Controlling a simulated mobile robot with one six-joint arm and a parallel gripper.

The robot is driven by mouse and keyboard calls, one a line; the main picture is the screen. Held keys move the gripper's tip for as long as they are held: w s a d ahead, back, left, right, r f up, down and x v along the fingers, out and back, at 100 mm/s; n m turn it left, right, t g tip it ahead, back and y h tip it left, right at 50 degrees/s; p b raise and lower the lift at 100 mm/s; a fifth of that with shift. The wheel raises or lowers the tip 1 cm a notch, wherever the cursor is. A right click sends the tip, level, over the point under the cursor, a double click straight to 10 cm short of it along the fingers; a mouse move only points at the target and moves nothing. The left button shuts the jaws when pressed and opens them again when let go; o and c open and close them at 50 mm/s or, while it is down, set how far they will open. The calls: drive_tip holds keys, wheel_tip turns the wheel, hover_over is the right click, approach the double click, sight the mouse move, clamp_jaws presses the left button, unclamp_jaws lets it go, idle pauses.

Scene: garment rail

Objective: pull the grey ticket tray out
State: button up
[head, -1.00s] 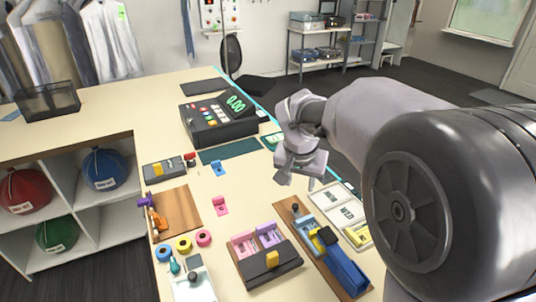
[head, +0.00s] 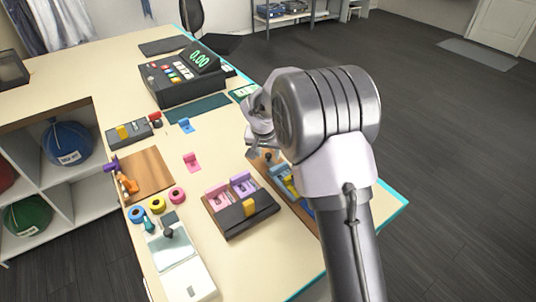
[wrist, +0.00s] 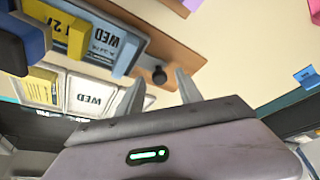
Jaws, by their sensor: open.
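A blue-grey ticket tray (wrist: 118,40) lies on a brown wooden board (wrist: 185,62) in the wrist view. In the head view the tray (head: 283,178) is partly hidden by my arm. A black knob (wrist: 160,76) stands on the board beyond the tray's end. My gripper (wrist: 159,80) is open, its fingers either side of the knob in the wrist view; contact cannot be told. In the head view my gripper (head: 257,152) is over the board's far end.
A dark box (head: 243,218) with pink and purple trays and a yellow clip stands left of the board. A blue block (wrist: 22,38) sits at the tray's other end. White framed cards (wrist: 88,97) lie beside the board. The register (head: 185,78) stands farther back.

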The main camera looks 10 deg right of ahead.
clamp_jaws()
idle(1.5)
